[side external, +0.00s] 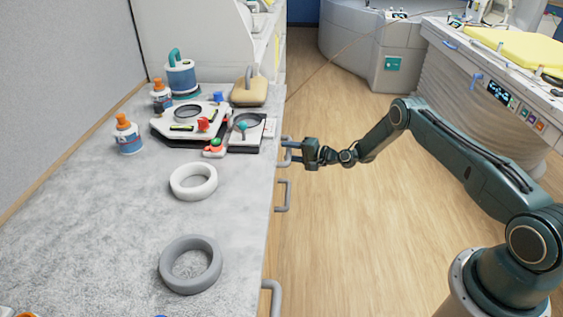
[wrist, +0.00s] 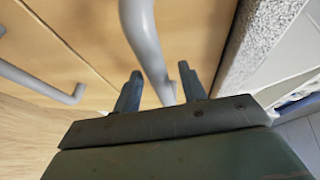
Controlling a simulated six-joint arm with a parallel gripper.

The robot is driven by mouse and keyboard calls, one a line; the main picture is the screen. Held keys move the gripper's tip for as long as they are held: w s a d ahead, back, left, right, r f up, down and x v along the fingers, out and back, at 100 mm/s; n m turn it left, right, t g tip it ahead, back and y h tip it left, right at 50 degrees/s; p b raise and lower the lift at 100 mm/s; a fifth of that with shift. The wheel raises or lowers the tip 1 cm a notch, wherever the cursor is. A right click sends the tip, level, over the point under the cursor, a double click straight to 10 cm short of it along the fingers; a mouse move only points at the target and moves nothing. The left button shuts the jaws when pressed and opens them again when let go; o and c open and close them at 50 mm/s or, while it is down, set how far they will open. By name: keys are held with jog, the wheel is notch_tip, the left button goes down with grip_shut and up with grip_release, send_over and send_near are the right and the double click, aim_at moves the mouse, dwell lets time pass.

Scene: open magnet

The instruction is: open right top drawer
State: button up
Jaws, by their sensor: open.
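My gripper (side external: 290,152) is at the front of the counter, level with the far drawer handle, just below the counter edge. In the wrist view my gripper (wrist: 159,86) has its two fingers apart. The grey curved bar handle (wrist: 147,40) runs between them, with a finger on either side and gaps visible. The drawer front (wrist: 85,25) behind the handle is light wood and looks flush with its neighbours. In the side view the drawer fronts are hidden below the counter edge.
A second handle (wrist: 40,82) shows in the wrist view. The side view shows a middle handle (side external: 284,195) and a near handle (side external: 272,298). The speckled counter (side external: 110,220) holds a white ring (side external: 194,195), a grey ring (side external: 163,264) and bottles. The wood floor (side external: 350,240) is clear.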

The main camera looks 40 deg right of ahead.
jog(key=shift+w+a, duration=0.1)
jog(key=shift+w, duration=0.2)
grip_shut()
jog(key=s+d, duration=2.2)
grip_release()
